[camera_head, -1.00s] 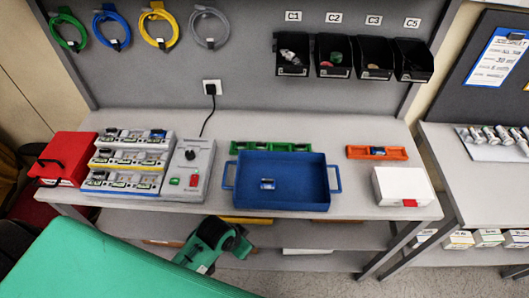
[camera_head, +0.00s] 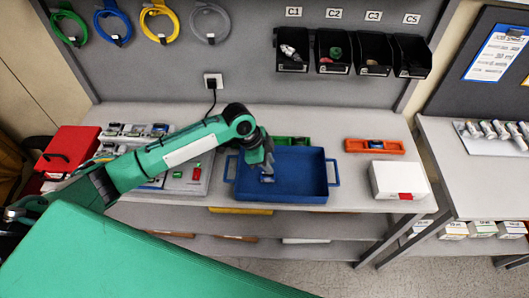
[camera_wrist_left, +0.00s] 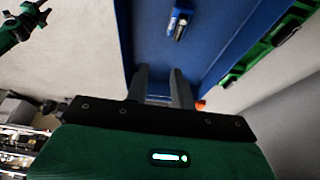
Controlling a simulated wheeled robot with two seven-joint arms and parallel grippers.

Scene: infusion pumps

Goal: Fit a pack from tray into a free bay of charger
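A small blue and white pack (camera_head: 267,180) lies on the floor of the blue tray (camera_head: 305,190). It also shows in the left wrist view (camera_wrist_left: 178,25), beyond my fingertips. My left gripper (camera_head: 266,167) points down over the left part of the tray, close to the pack. In the left wrist view its two fingers (camera_wrist_left: 164,76) stand apart with nothing between them. The tiered grey rack (camera_head: 136,130), seemingly the charger, is mostly hidden behind my left arm.
A green holder (camera_head: 290,141) sits behind the tray. An orange holder (camera_head: 375,146) with a blue item and a white box (camera_head: 398,180) stand right. A red case (camera_head: 66,150) is far left.

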